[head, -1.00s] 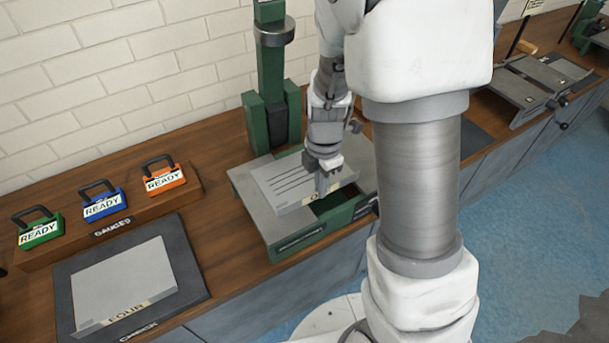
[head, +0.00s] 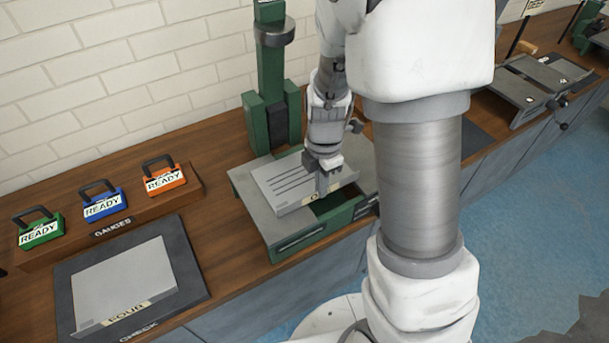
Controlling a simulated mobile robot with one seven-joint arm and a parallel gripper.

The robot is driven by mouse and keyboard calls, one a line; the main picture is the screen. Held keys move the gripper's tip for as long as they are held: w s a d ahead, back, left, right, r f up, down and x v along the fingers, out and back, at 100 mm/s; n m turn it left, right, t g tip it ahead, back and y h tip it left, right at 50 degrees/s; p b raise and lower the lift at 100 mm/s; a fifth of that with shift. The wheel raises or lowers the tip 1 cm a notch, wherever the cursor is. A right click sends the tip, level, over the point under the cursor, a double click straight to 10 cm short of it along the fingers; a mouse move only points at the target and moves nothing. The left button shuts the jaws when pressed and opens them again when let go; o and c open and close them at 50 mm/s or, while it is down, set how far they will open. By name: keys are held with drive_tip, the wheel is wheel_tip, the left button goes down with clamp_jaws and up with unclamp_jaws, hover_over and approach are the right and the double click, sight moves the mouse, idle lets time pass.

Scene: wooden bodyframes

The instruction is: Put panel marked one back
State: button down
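A light grey panel (head: 285,186) with several dark grooves lies tilted over the green press bed (head: 275,234). Its front edge carries a cream label, mostly hidden by my gripper, so I cannot read its number. My gripper (head: 322,190) is at the panel's front edge, over the label. The fingers are too small to tell whether they grip the edge. Another grey panel (head: 125,282), labelled FOUR, lies on a dark mat (head: 190,262) marked CHECK at the left.
A wooden block (head: 188,190) marked GAUGES holds green (head: 40,230), blue (head: 104,203) and orange (head: 165,180) READY tags. A green press column (head: 271,75) stands behind the bed. Another grey fixture (head: 525,85) is on the bench at right. My arm hides the bench's middle.

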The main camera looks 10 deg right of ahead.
drive_tip(key=shift+r+p, duration=0.75)
drive_tip(key=shift+r, duration=0.7)
drive_tip(key=shift+r, duration=0.1)
wheel_tip(320, 180, up, 7)
drive_tip(key=p, duration=0.4)
drive_tip(key=shift+p, duration=0.3)
drive_tip(key=shift+d, duration=0.1)
